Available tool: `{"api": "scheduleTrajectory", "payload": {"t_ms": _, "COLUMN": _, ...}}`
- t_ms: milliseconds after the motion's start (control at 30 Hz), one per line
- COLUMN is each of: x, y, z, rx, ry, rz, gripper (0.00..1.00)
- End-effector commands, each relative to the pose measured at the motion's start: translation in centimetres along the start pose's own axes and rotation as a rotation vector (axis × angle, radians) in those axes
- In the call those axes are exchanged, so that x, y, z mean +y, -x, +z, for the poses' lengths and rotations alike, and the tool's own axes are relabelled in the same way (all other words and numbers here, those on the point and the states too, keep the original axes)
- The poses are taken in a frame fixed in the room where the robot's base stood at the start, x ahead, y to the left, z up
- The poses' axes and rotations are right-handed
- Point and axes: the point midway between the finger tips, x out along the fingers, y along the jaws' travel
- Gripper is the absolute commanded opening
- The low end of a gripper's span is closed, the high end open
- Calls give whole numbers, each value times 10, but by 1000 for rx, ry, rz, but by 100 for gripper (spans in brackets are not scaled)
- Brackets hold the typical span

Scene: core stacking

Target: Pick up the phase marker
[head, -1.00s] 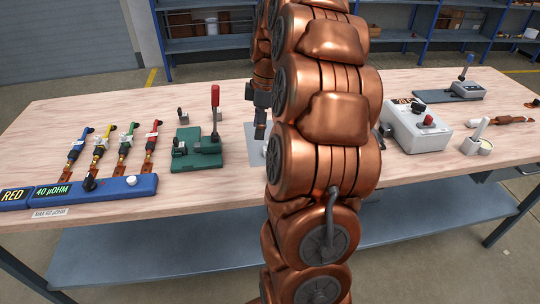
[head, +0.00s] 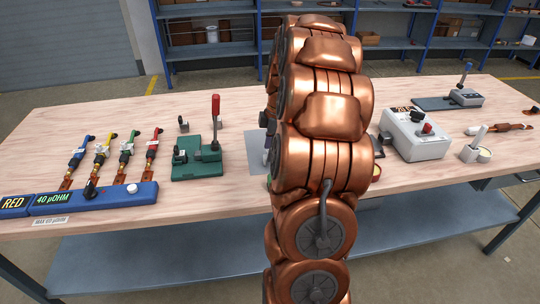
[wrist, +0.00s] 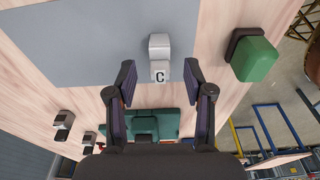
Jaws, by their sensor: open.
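A small grey-and-white marker block with a black letter C (wrist: 159,58) sits at the edge of a grey mat (wrist: 90,40) in the wrist view. My gripper (wrist: 160,82) is open, its dark fingers on either side of and just short of the marker, with nothing held. In the head view my copper arm hides the gripper and the marker. Only the left strip of the grey mat (head: 256,150) shows there.
A green block on a dark base (wrist: 252,57) stands right of the marker. The green fixture with a red lever (head: 200,158) stands left of my arm. Two small grey-and-dark blocks (wrist: 63,120) (wrist: 88,140) lie at lower left. A grey control box (head: 415,133) stands right.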

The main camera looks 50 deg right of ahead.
Motion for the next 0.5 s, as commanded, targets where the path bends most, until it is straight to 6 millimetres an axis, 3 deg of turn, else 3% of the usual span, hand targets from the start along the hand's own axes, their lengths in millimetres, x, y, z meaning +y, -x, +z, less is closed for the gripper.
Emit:
{"api": "scheduleTrajectory", "payload": {"t_ms": 200, "x": -1, "y": -23, "z": 1, "rx": 0, "ry": -1, "rz": -3, "gripper": 52}}
{"api": "scheduleTrajectory", "payload": {"t_ms": 400, "x": 0, "y": -24, "z": 0, "rx": 0, "ry": -1, "rz": 1, "gripper": 52}}
{"api": "scheduleTrajectory", "payload": {"t_ms": 500, "x": 0, "y": -24, "z": 0, "rx": 0, "ry": -1, "rz": 1, "gripper": 44}}
